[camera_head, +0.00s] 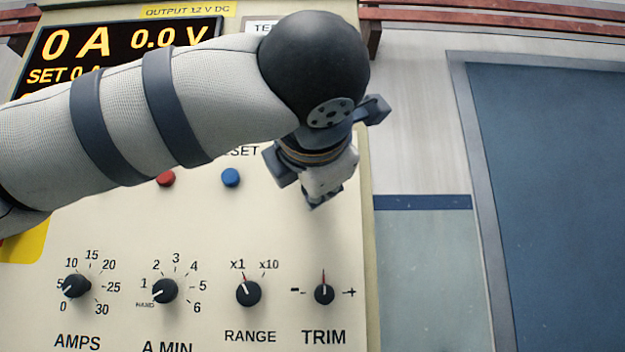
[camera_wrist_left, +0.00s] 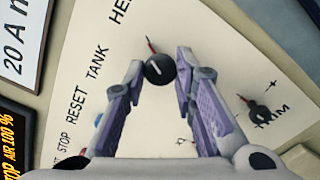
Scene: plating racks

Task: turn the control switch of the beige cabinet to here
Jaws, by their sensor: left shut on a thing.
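The beige cabinet (camera_head: 215,225) fills the left and middle of the head view. My left gripper (camera_head: 322,203) reaches its front panel above the TRIM knob. In the left wrist view, the two fingers of my left gripper (camera_wrist_left: 159,66) are closed around a round black knob (camera_wrist_left: 159,71). In the head view the arm and gripper hide this knob. My right gripper is not in view.
Below are the AMPS knob (camera_head: 76,286), A MIN knob (camera_head: 165,291), RANGE knob (camera_head: 248,293) and TRIM knob (camera_head: 324,292). A red button (camera_head: 166,179) and blue button (camera_head: 231,177) sit under my arm. A lit display (camera_head: 120,45) is upper left. A blue door (camera_head: 555,200) stands right.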

